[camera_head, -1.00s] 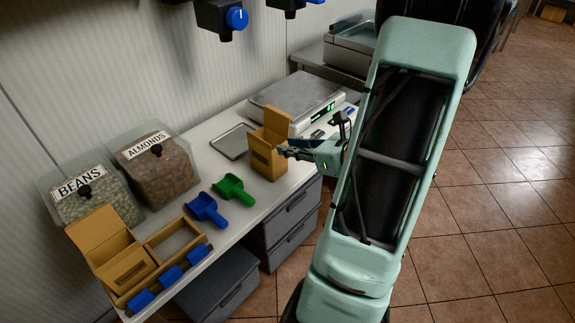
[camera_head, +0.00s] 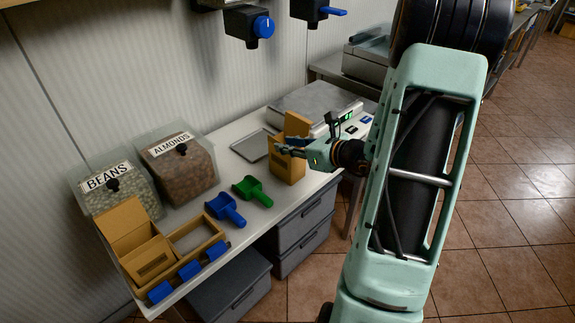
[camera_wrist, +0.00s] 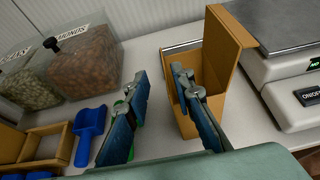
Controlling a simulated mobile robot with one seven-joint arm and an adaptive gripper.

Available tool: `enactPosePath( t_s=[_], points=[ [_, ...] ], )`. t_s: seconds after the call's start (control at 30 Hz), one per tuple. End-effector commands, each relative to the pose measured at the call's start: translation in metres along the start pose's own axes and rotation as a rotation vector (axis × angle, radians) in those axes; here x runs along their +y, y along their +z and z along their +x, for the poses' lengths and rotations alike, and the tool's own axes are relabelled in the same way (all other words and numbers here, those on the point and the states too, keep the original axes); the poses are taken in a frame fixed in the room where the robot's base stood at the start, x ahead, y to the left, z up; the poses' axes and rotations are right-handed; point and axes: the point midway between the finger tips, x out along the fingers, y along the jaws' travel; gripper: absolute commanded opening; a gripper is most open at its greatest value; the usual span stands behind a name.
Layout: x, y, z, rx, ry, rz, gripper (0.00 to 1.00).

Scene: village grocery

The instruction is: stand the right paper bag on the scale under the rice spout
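The right paper bag (camera_head: 286,166), brown with a tall raised back flap, stands upright and open-topped on the counter in front of the scale (camera_head: 306,100). It also shows in the wrist view (camera_wrist: 228,62). My gripper (camera_head: 281,147) reaches in from the right and overlaps the bag's upper part in the head view. In the wrist view its fingers (camera_wrist: 160,82) are spread apart. The right finger covers part of the bag; the left finger is left of it. I cannot tell whether a finger is inside the bag or touching it. Dispenser spouts with blue handles (camera_head: 262,27) hang above; no rice label shows.
Bins of beans (camera_head: 117,193) and almonds (camera_head: 180,172) stand at the left. Another brown bag (camera_head: 150,260) sits in a wooden holder. Blue (camera_head: 226,209) and green (camera_head: 252,190) scoops lie between them and the right bag. A flat tray (camera_head: 253,146) lies behind the bag.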

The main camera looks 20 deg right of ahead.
Motion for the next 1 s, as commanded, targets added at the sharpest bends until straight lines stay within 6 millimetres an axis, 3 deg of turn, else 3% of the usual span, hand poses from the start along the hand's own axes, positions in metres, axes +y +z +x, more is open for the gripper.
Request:
enactPosePath(
  t_s=[0.2, 0.33, 0.6, 0.8, 1.0],
  points=[
    [-0.005, 0.0, 0.033, 0.0, 0.004, 0.0, 0.22],
    [-0.006, 0.001, 0.045, 0.0, 0.002, 0.0, 0.22],
    [-0.006, 0.001, 0.047, 0.0, 0.001, 0.0, 0.21],
    [-0.006, 0.001, 0.047, 0.0, 0.001, 0.0, 0.0],
    [-0.006, 0.001, 0.047, 0.0, 0.001, 0.0, 0.0]
  ],
)
